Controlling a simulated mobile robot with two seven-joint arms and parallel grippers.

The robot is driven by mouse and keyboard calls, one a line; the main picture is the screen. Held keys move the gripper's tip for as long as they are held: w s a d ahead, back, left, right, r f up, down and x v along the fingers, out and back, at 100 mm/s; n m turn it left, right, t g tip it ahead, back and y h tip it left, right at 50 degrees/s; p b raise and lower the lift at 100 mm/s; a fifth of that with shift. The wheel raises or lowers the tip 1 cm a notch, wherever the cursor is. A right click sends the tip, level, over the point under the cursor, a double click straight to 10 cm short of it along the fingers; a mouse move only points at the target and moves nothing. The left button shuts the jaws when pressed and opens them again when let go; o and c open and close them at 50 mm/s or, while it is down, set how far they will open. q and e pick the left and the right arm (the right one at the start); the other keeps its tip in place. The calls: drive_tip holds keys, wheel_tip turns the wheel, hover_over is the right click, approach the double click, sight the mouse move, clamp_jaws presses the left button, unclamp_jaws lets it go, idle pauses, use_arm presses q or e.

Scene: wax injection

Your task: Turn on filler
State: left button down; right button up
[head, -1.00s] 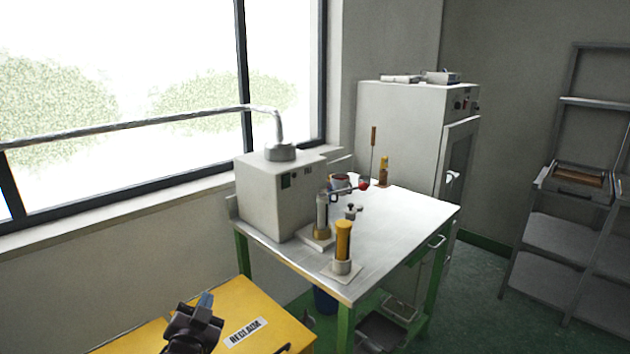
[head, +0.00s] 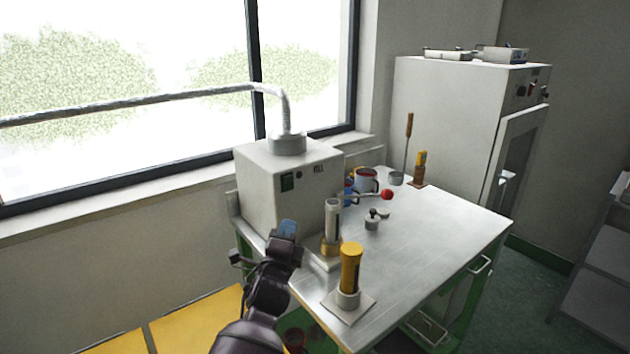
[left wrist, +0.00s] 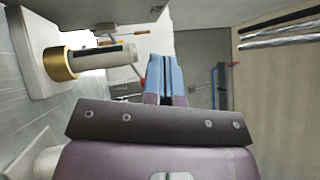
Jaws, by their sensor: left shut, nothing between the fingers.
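The filler (head: 290,185) is a light grey box machine on the metal table, at its back left by the window. My left gripper (head: 289,228) is in front of the machine's lower front, below the switch, with blue fingertips shut and empty. The fingertips also show in the left wrist view (left wrist: 165,78). I cannot tell whether they touch anything. My right gripper is not in view.
A yellow cylinder on a square base (head: 350,275) stands at the table's front corner. A red-knobbed lever (head: 386,195), a small dark-knobbed part (head: 372,219) and a mug (head: 366,180) sit behind. The table's right part (head: 440,235) is clear. A grey cabinet (head: 450,120) stands behind.

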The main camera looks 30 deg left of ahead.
use_arm(q)
drive_tip(key=m, duration=0.2)
approach(289, 178)
drive_tip(key=w+d, duration=0.1)
drive_tip(key=w, duration=0.4)
drive_tip(key=a, duration=0.1)
drive_tip(key=a+r, duration=0.1)
drive_tip(key=w+a+p, duration=0.1)
drive_tip(key=shift+w+r, duration=0.1)
drive_tip(key=shift+r, duration=0.15)
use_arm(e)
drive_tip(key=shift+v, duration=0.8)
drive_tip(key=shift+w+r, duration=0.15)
